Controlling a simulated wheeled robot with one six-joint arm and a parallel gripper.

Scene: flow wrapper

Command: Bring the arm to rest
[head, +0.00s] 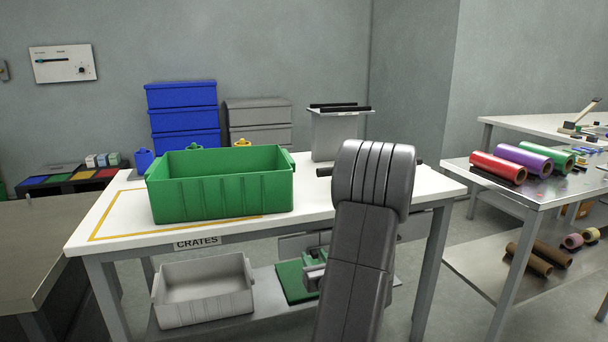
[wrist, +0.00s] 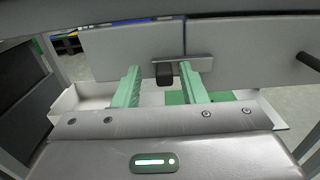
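My arm (head: 360,250) rises in the foreground of the head view, in front of the white table, and bends at a grey elbow level with the tabletop. My gripper shows in the wrist view (wrist: 160,68) with its two green fingers spread well apart and nothing held between them. In the head view the gripper is mostly hidden behind the arm, low beside the table's front. A grey panel with a dark knob (wrist: 164,73) lies just beyond the fingertips; I cannot tell whether they touch it.
A green crate (head: 220,190) stands on the white table (head: 120,228). A steel table (head: 560,190) with coloured rolls stands right. Floor shows between the tables.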

